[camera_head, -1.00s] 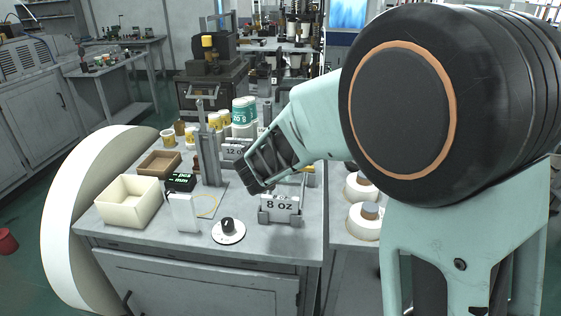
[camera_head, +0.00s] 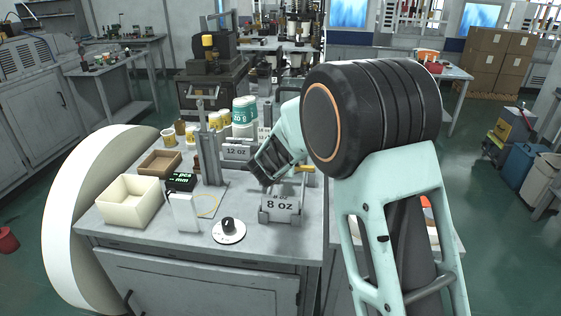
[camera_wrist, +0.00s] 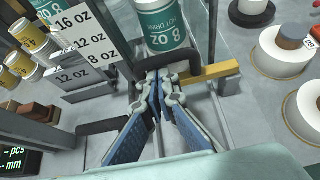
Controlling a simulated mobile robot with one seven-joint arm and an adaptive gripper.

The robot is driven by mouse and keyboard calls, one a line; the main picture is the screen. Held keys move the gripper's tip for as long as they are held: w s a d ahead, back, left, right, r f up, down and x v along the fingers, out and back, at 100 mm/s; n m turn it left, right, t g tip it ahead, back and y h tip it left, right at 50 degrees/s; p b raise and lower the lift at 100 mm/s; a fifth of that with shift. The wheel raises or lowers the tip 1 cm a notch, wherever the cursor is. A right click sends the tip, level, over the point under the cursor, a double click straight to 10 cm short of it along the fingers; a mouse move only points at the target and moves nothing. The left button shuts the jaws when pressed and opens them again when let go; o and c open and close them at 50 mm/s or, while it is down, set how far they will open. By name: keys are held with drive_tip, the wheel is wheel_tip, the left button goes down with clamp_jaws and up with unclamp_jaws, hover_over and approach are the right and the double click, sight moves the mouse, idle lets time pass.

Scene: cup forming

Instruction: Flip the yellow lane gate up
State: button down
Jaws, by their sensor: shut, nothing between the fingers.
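The yellow lane gate (camera_wrist: 212,72) is a flat bar that lies level, just right of my fingertips in the wrist view. Its left end meets a dark bracket close to the fingertips; I cannot tell whether they touch. In the head view only a short yellow piece (camera_head: 305,168) shows beside my wrist. My gripper (camera_wrist: 164,76) is shut and empty, fingertips together, pointing at the lane area. In the head view my gripper (camera_head: 262,178) hangs over the bench behind the 8 oz sign (camera_head: 281,204).
A cup sleeve marked 8 oz (camera_wrist: 163,27) stands just beyond the fingertips. Size signs (camera_wrist: 84,42) stand to the left. White spools (camera_wrist: 283,52) are at the right.

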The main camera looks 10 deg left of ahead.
drive_tip(key=shift+b, duration=0.5)
drive_tip(key=shift+d+r+b, duration=0.1)
drive_tip(key=shift+r+b, duration=0.15)
drive_tip(key=shift+b, duration=0.2)
drive_tip(key=shift+d+r+m+y+b, duration=0.1)
drive_tip(key=shift+r+m+y+b, duration=0.05)
drive_tip(key=shift+m+y+b, duration=0.2)
drive_tip(key=shift+b, duration=0.35)
drive_tip(key=d+r+m+t+y+b, duration=0.2)
drive_tip(key=d+m+y+b, duration=0.2)
drive_tip(key=b, duration=0.9)
drive_tip(key=d+r+m+t+y+b, duration=0.2)
drive_tip(key=d+m+y+b, duration=0.2)
drive_tip(key=d+m+b, duration=0.4)
drive_tip(key=d+b, duration=0.2)
drive_tip(key=b, duration=0.3)
drive_tip(key=shift+s+r+t, duration=0.15)
drive_tip(key=shift+s+t, duration=0.1)
drive_tip(key=shift+t, duration=0.15)
drive_tip(key=shift+d+m+y, duration=0.15)
drive_tip(key=shift+m+y, duration=0.1)
drive_tip(key=shift+m, duration=0.1)
